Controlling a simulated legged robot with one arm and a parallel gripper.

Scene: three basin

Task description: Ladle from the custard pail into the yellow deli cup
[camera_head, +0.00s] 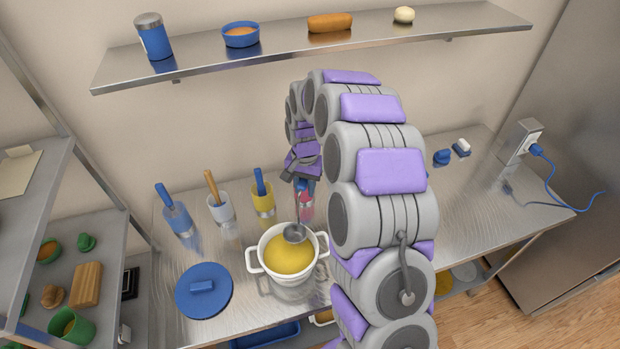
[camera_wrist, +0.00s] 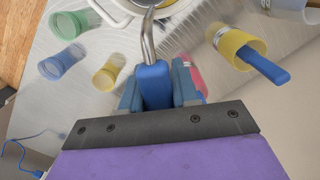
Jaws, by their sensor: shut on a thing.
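The custard pail (camera_head: 265,243) is a white two-handled pot holding yellow custard, in the middle of the bench. My gripper (camera_head: 303,178) is above and behind it. In the wrist view my gripper (camera_wrist: 157,88) is shut on the blue handle (camera_wrist: 154,82) of the ladle, whose metal shaft runs to the pail rim at the top edge. The ladle bowl (camera_head: 295,232) is over the far part of the custard; I cannot tell whether it is filled. A yellow cup (camera_wrist: 106,76), apparently the deli cup, stands left in the wrist view. My arm hides that area in the head view.
Several utensil holders, including a yellow one (camera_head: 263,200) with a blue handle, stand behind the pail. A blue lid (camera_head: 204,290) lies left of it. A wall shelf (camera_head: 290,48) runs above.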

